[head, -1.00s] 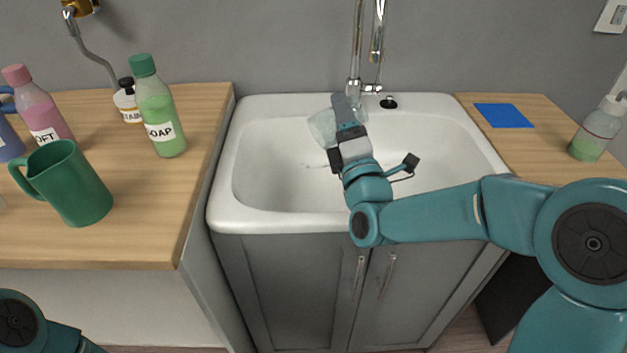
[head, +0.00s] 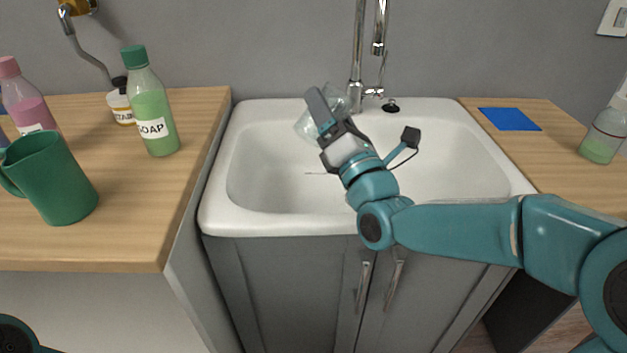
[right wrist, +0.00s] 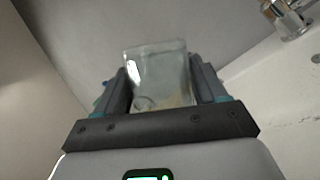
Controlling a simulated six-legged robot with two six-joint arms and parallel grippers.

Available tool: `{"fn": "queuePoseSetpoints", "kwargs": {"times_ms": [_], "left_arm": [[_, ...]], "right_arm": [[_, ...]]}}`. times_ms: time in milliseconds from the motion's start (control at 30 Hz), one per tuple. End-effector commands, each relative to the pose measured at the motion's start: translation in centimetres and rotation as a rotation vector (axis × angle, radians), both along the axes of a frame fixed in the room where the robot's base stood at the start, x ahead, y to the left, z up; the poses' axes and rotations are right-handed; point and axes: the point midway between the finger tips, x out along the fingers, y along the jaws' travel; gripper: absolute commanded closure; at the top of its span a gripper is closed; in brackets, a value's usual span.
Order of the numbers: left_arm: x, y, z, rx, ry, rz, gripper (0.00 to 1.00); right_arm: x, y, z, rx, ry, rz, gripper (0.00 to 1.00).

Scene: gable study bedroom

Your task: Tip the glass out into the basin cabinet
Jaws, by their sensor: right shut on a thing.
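The clear glass (head: 306,126) is held over the back left part of the white sink bowl, tilted and partly hidden behind my right gripper (head: 322,112). The gripper is shut on it. In the right wrist view the glass (right wrist: 157,72) sits between both fingers, with a pale yellowish patch near its lower end; I cannot tell whether that is liquid. The basin cabinet (head: 290,285) has grey doors under the white basin (head: 260,222). The bowl looks empty apart from a thin dark mark. My left gripper is out of view.
The tap (head: 358,60) rises behind the basin, close to the glass. The left counter (head: 130,235) holds a green jug (head: 62,185), a green soap bottle (head: 155,115) and other bottles. The right counter (head: 560,165) has a blue cloth (head: 510,119) and a dispenser (head: 602,135).

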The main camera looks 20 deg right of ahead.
Motion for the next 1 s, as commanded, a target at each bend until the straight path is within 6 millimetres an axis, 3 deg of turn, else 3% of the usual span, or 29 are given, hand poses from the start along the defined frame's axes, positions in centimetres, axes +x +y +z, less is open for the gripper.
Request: {"fn": "queuePoseSetpoints", "kwargs": {"times_ms": [500, 1000], "left_arm": [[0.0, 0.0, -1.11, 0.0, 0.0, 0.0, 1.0], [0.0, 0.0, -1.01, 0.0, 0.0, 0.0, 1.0]], "right_arm": [[-0.08, 0.42, 0.02, -0.063, -0.013, 0.0, 0.67], [-0.08, 0.38, 0.08, -0.063, -0.012, 0.0, 0.67]]}}
